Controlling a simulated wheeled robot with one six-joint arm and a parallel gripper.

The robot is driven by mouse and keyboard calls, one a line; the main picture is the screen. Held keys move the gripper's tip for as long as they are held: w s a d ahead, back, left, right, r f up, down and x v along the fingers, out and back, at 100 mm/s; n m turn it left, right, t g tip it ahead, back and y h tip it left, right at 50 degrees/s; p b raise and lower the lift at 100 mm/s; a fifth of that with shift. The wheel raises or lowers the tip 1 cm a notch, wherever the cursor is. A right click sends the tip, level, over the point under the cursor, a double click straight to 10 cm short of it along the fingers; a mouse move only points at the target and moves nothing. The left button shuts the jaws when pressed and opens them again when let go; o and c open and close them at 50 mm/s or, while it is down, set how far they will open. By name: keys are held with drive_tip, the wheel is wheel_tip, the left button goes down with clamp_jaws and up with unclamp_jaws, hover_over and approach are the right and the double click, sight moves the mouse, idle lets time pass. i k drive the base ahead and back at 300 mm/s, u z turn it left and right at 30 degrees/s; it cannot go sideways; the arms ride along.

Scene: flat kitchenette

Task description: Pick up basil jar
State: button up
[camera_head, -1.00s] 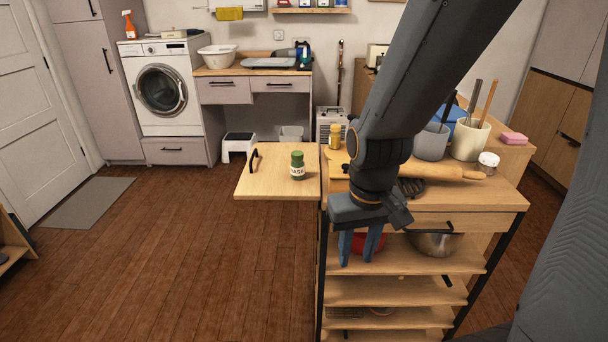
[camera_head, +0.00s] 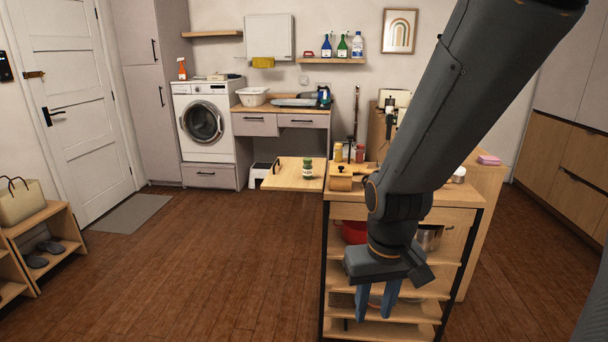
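The basil jar (camera_head: 307,168) is small and dark green with a pale label. It stands upright on the light wooden leaf (camera_head: 283,183) that juts left from the kitchen cart. My gripper (camera_head: 376,304) points down in front of the cart's shelves, below and to the right of the jar and well apart from it. Its two blue fingers are spread, with nothing seen between them. My arm hides part of the cart top.
The cart (camera_head: 455,192) has open shelves with a red bowl (camera_head: 354,232) and a metal bowl (camera_head: 430,238). A yellow-capped jar (camera_head: 338,152) and a wooden holder (camera_head: 341,180) stand right of the basil jar. The floor (camera_head: 210,262) left of the cart is clear.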

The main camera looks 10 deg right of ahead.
sight(307, 167)
drive_tip(key=u, duration=0.6)
drive_tip(key=i, duration=0.7)
drive_tip(key=u, duration=0.8)
drive_tip(key=i, duration=1.55)
drive_tip(key=z, duration=1.3)
drive_tip(key=i, duration=0.7)
drive_tip(key=z, duration=0.75)
